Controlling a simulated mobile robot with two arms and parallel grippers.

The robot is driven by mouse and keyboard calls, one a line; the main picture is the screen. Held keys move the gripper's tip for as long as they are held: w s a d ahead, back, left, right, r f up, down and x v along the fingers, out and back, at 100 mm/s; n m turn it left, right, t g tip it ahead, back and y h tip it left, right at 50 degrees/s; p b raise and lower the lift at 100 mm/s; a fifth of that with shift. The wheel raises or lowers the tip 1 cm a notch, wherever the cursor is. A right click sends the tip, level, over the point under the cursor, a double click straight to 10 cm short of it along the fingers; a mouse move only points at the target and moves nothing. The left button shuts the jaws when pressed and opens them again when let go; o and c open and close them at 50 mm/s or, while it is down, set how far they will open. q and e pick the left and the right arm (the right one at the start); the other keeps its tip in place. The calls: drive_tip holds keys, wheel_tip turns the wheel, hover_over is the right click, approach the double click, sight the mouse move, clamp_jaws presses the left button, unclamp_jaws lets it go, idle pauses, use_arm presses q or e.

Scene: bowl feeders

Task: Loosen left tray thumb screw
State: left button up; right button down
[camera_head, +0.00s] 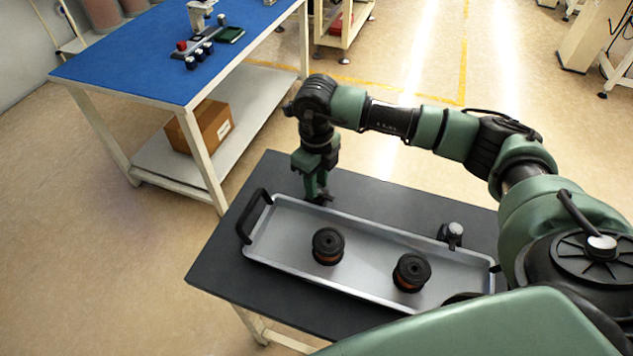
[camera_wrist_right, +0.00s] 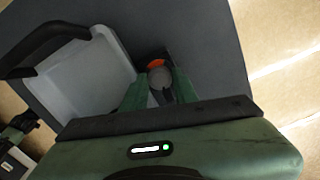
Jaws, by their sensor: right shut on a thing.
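The grey metal tray (camera_head: 375,230) lies on a dark table, with a black handle at its left end; a corner of the tray (camera_wrist_right: 90,75) and the handle also show in the right wrist view. My right gripper (camera_head: 319,196) points down at the tray's far edge, near its left end. In the right wrist view, the left tray thumb screw (camera_wrist_right: 159,76) is a grey round knob with an orange part beside it. It sits between the green fingers, which are shut on it. In the head view the gripper mostly hides this screw. My left gripper is not in view.
Two black and orange spools (camera_head: 328,246) (camera_head: 411,272) stand in the tray. Another thumb screw (camera_head: 452,234) is at the far edge, right side. The dark tabletop (camera_head: 385,200) behind the tray is clear. A blue-topped bench (camera_head: 150,60) stands at the upper left.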

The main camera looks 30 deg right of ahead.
drive_tip(key=c, duration=1.1)
unclamp_jaws()
wheel_tip(320, 180, up, 8)
drive_tip(key=shift+f+b, duration=0.1)
drive_tip(key=shift+b, duration=0.5)
